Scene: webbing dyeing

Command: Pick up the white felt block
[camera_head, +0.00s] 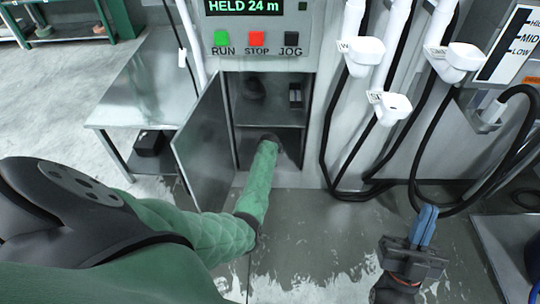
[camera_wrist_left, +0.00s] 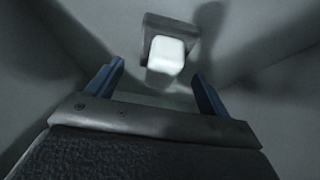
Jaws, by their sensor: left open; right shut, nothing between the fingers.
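The white felt block (camera_wrist_left: 166,55) shows in the left wrist view, against a grey square holder or plate (camera_wrist_left: 182,27) inside a grey compartment. My left gripper (camera_wrist_left: 157,76) is open, its two blue fingers apart on either side of the block's near end. I cannot tell whether the fingers touch it. In the head view my left arm reaches into the lower part of the open cabinet (camera_head: 228,160), and the gripper and block are hidden there. My right gripper (camera_head: 424,228) is shut and empty, above the floor at the lower right.
The cabinet door (camera_head: 204,145) stands open left of my left forearm. A metal table (camera_head: 138,88) is at the left. White nozzles (camera_head: 388,106) with black hoses hang to the right. A control panel with RUN, STOP and JOG buttons (camera_head: 256,39) is above the cabinet.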

